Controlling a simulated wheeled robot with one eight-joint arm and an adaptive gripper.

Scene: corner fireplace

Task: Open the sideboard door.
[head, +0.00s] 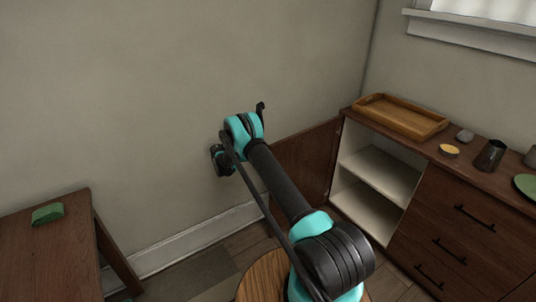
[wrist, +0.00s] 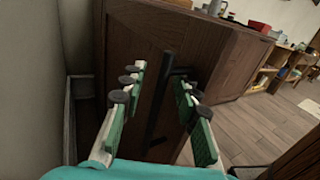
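The sideboard (head: 436,213) stands at the right in the head view. Its door (head: 308,160) is swung wide open to the left, baring a pale compartment (head: 375,180) with a shelf. My arm covers part of the door. The wrist view shows dark wood panels (wrist: 130,42) of the sideboard close ahead and a black bar handle (wrist: 155,105) running upright. My gripper (wrist: 158,75) is open, with its green-padded fingers on either side of the handle and gaps showing between. My gripper's fingers cannot be made out clearly in the head view.
A wooden tray (head: 402,117), a yellow bowl (head: 449,150) and a dark mug (head: 490,155) stand on the sideboard top. A brown table (head: 50,260) with a green object (head: 47,214) is at the left. A round wooden top (head: 262,278) is low in front. Walls lie behind.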

